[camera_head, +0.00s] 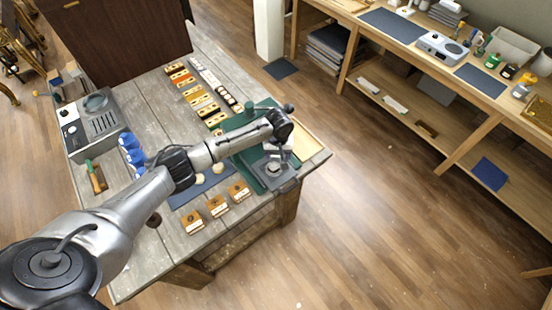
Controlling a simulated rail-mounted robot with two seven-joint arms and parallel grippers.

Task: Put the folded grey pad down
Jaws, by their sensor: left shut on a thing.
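My left gripper (279,157) is over the near right end of the grey wooden table (215,262), pointing down. It is shut on the folded grey pad (273,178), a small dark grey square just under its fingers. The pad overlaps the green base (250,171) of a green stand in this view. I cannot tell whether the pad touches anything below it. The fingertips are small and partly hidden by the wrist. My right gripper is out of view.
Several orange-brown boxes (218,206) stand along the near edge, by a blue mat (188,194). A grey device (93,125) and blue objects (131,150) are at the left. Rows of small blocks (200,98) lie farther back. A long workbench (405,50) stands at right, across open floor.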

